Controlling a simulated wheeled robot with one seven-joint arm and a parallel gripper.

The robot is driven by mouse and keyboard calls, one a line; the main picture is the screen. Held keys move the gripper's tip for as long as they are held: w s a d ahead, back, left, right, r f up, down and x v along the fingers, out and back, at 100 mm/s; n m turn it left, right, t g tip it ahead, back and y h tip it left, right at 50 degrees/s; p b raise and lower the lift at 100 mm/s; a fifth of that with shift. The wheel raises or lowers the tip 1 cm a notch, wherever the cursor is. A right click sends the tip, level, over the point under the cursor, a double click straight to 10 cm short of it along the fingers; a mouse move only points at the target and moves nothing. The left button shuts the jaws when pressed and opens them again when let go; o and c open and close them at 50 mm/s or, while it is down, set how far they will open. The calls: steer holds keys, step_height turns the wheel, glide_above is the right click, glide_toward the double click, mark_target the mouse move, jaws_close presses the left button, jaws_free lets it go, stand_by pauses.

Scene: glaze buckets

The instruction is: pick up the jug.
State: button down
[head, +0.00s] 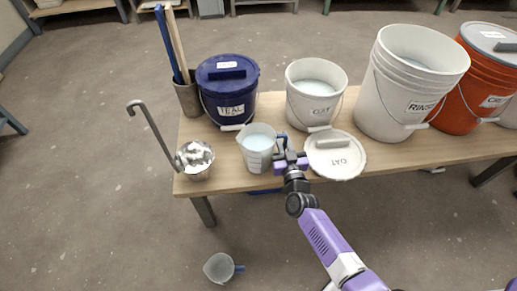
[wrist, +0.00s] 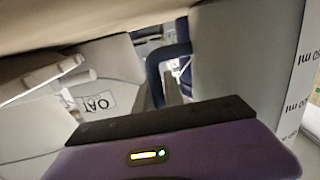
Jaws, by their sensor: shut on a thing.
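A white jug (head: 257,148) with pale liquid in it and a blue handle (head: 282,143) is near the table's front edge, upright. My gripper (head: 285,155) is at its right side, shut on the handle. In the wrist view the jug (wrist: 240,60) fills the right, with "ml" marks on its wall, and the blue handle (wrist: 156,75) shows beyond the dark edge of my gripper (wrist: 165,118). The exact grip is partly hidden there. I cannot tell whether the jug's base touches the table.
The OAT lid (head: 336,160) lies right of my gripper, close to it. Behind are the blue TEAL bucket (head: 227,88), the open OAT bucket (head: 314,95) and the RINSE bucket (head: 405,85). A ladle (head: 195,158) stands left. Another jug (head: 220,268) lies on the floor.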

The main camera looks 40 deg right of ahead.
stand_by(0.3)
steer(key=shift+r, duration=0.1)
step_height(320, 180, up, 20)
steer(key=p, duration=1.4)
steer(key=shift+p, duration=0.4)
steer(key=shift+r, duration=0.1)
